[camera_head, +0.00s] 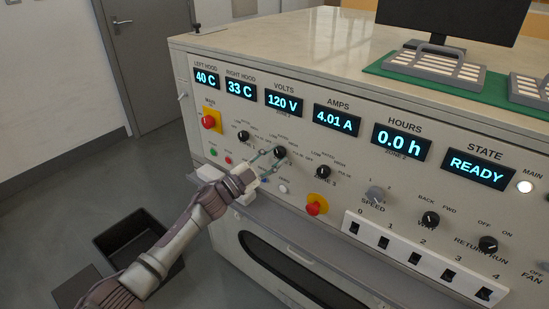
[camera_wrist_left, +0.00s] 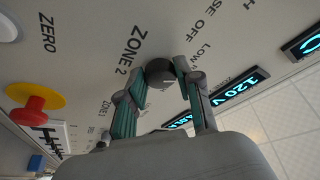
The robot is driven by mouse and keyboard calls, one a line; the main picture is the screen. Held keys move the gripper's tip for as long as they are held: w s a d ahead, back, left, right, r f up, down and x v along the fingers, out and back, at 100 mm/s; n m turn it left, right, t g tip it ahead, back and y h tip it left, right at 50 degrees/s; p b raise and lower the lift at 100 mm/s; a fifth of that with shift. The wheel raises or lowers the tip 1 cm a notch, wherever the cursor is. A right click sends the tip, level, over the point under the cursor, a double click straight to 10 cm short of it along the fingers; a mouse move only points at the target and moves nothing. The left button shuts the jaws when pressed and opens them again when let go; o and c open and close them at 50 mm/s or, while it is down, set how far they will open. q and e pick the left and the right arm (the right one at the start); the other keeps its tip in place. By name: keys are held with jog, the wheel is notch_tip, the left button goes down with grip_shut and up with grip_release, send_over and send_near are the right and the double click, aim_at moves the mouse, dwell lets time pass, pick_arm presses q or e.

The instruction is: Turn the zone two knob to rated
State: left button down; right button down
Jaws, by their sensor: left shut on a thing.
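The zone two knob (camera_head: 280,152) is a small black dial on the cream front panel. In the left wrist view the knob (camera_wrist_left: 160,73) sits between the two fingers, beside the "ZONE 2" label. My left gripper (camera_wrist_left: 163,78) is shut on it, one finger on each side. In the head view my left gripper (camera_head: 272,153) reaches the knob from the lower left. The printed marks around the knob are partly hidden, and I cannot tell which setting it points to. My right gripper is not in view.
Another black knob (camera_head: 244,136) is to the left and the zone three knob (camera_head: 319,171) to the right. Red buttons (camera_head: 208,122) and (camera_head: 314,208) stick out of the panel. The volts display (camera_head: 284,103) reads 120 V. A white numbered switch strip (camera_head: 420,262) is lower right.

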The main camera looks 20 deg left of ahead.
pick_arm(q)
jog(key=shift+a+r+m+g+h+p, duration=0.15)
jog(key=shift+m+g, duration=0.4)
jog(key=shift+m, duration=0.75)
jog(key=shift+d+f+m+g+h+p, duration=0.2)
jog(key=shift+m+g, duration=0.35)
jog(key=shift+m, duration=0.75)
jog(key=c, duration=0.8)
grip_release()
jog(key=shift+r, duration=0.2)
jog(key=shift+o, duration=0.2)
jog(key=shift+a, duration=0.2)
jog(key=shift+s+a+f, duration=0.1)
jog(key=shift+s+a, duration=0.1)
jog(key=v, duration=1.1)
jog(key=shift+s, duration=0.2)
